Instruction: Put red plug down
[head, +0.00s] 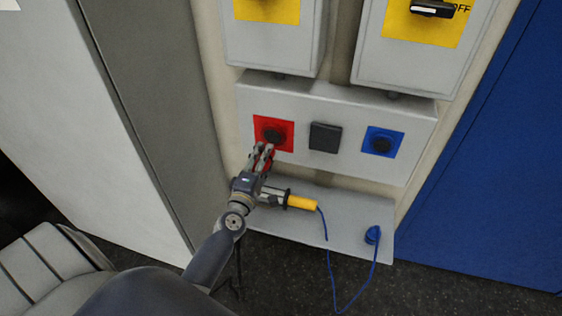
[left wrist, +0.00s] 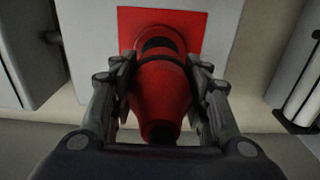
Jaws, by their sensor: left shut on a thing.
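The red plug (left wrist: 162,92) is between the two fingers of my left gripper (left wrist: 163,88) in the left wrist view. My left gripper (head: 263,157) is shut on it, just below and in front of the red socket (head: 273,134) on the grey panel. In the head view the fingers mostly hide the plug. Its far end points at the red square plate (left wrist: 190,25); I cannot tell whether it touches or sits in the socket. My right gripper is not in view.
A black socket (head: 324,137) and a blue socket (head: 382,142) are right of the red one. On the grey shelf (head: 345,215) below are a yellow connector (head: 301,203) and a blue plug (head: 372,235), with a blue cable. Switch boxes are above.

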